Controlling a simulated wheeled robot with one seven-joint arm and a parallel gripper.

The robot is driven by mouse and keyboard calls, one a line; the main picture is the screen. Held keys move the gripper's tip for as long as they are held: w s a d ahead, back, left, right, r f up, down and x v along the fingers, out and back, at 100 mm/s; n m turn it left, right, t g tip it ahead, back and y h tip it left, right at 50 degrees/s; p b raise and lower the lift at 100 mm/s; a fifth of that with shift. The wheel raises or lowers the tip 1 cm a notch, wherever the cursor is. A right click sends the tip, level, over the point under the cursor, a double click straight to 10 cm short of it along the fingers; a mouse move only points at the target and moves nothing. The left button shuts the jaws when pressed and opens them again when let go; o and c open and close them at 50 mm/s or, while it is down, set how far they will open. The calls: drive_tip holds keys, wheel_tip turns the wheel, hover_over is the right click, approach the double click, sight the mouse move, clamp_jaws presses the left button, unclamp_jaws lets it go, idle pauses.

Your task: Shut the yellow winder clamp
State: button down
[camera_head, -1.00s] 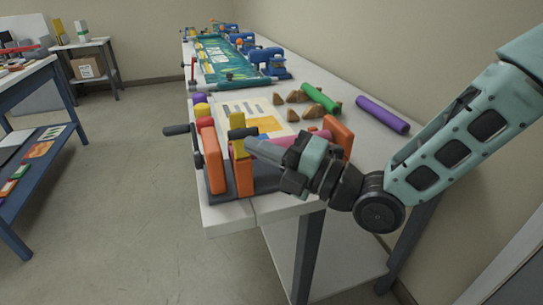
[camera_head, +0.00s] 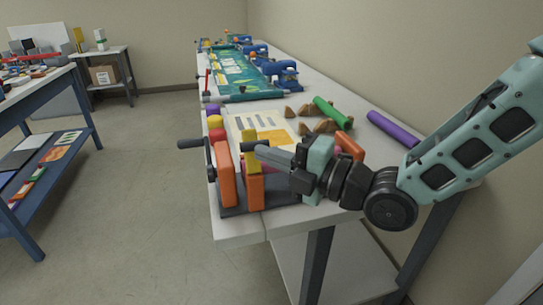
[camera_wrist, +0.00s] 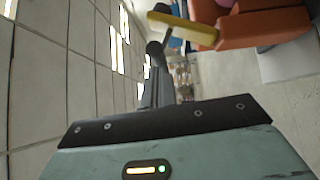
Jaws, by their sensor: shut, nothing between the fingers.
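The winder stands at the near end of the long table, with upright orange blocks (camera_head: 226,174) and a black crank handle (camera_head: 191,143) on its left. In the wrist view the yellow bar (camera_wrist: 187,31) juts out from an orange block (camera_wrist: 262,29). My gripper (camera_head: 264,152) is shut and empty, reaching left with its fingertips close to the clamp's upper part. I cannot tell whether they touch. The fingers hide part of the winder behind them.
A green roll (camera_head: 332,112), a purple roll (camera_head: 393,129) and brown wedges (camera_head: 325,126) lie behind the winder. Blue clamps (camera_head: 284,74) stand farther back on the table. A blue workbench (camera_head: 51,97) is at left, with open floor between.

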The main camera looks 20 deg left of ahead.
sight(247, 132)
drive_tip(key=w+a+r+m+g+h+p, duration=0.1)
drive_tip(key=h+p, duration=0.1)
drive_tip(key=p, duration=0.3)
drive_tip(key=w+a+m+g+h+p, duration=0.1)
drive_tip(key=w+m+p, duration=0.1)
drive_tip(key=p, duration=0.3)
drive_tip(key=w+a+r+m+g+h+p, duration=0.1)
drive_tip(key=w+m+h+p, duration=0.1)
drive_tip(key=p, duration=0.3)
drive_tip(key=shift+w+a+r+h+p, duration=0.2)
drive_tip(key=shift+w+r+h+p, duration=0.1)
drive_tip(key=shift+r+p, duration=0.1)
drive_tip(key=shift+w+a+f+p, duration=0.1)
drive_tip(key=shift+f+p, duration=0.15)
drive_tip(key=shift+p, duration=0.15)
drive_tip(key=shift+w+a+f+p, duration=0.45)
drive_tip(key=shift+w+p, duration=0.25)
